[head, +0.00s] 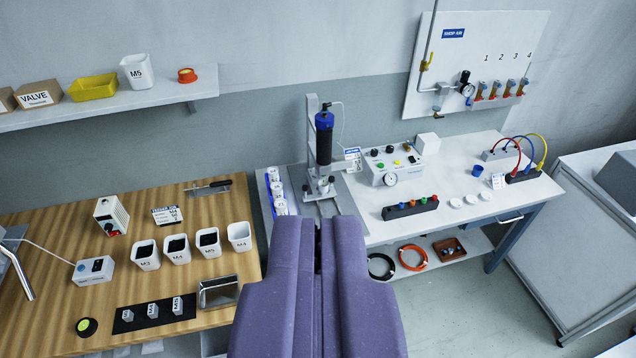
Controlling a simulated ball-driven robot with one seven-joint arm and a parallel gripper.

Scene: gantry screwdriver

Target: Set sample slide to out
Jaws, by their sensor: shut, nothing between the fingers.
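My gripper (318,226) is shut and empty, with its two purple fingers side by side in the lower middle of the head view. Beyond its tips stands the gantry screwdriver (324,138), a black and blue cylinder on a grey upright. Under it is a small metal fixture (322,186) on a grey base. This looks like the sample slide area, but I cannot tell the slide's position. The fingers hide the front of the base. To the left is a blue rack (266,200) with several white round pieces.
The wooden bench (60,300) at left holds labelled white bins (177,249) and a metal box (218,292). On the white bench (450,185) at right are a control box with a gauge (389,178) and a dark button strip (409,208). Open floor (470,310) shows at right.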

